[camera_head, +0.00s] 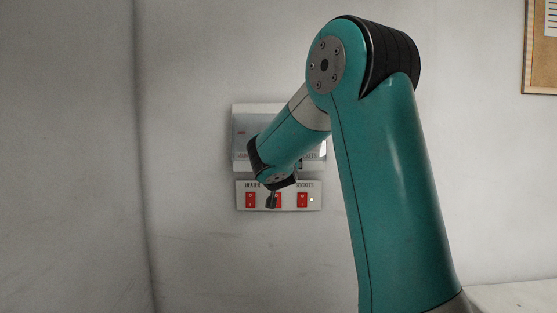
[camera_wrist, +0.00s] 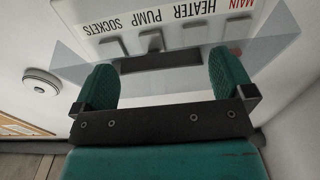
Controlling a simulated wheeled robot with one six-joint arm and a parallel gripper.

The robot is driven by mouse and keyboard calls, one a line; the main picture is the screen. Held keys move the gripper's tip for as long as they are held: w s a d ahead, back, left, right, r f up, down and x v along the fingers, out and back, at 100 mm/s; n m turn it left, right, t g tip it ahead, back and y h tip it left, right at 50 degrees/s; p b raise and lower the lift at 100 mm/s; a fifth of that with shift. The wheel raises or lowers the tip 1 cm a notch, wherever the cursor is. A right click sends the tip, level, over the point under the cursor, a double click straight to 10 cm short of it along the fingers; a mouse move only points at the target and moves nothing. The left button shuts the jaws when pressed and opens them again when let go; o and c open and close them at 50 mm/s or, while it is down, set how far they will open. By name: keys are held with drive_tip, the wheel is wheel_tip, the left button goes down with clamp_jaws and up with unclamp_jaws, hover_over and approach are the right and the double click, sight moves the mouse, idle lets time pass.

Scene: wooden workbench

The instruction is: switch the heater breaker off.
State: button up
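The breaker box (camera_head: 240,127) is on the wall, largely hidden behind my arm in the head view. In the wrist view its labels appear upside down: MAIN, HEATER, PUMP and SOCKETS. The heater breaker (camera_wrist: 193,34) is a grey toggle by the HEATER label; its on or off position is hard to tell. A clear cover (camera_wrist: 75,57) with a dark bar (camera_wrist: 160,61) spans in front of the toggles. My gripper (camera_wrist: 163,66) is open, its green fingers at either end of the bar. I cannot tell whether they touch it. The head view barely shows the fingers.
Below the box is a white strip (camera_head: 290,184) of red rocker switches, including a heater rocker (camera_head: 250,200) and a sockets rocker (camera_head: 302,200) with a small lit lamp. My arm hides part of the middle one. A round white fixture (camera_wrist: 41,82) is on the wall.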

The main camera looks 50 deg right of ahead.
drive_tip(key=c, duration=1)
drive_tip(key=shift+s+a+r+p, duration=0.1)
drive_tip(key=shift+r+p, duration=0.1)
drive_tip(key=shift+p, duration=0.15)
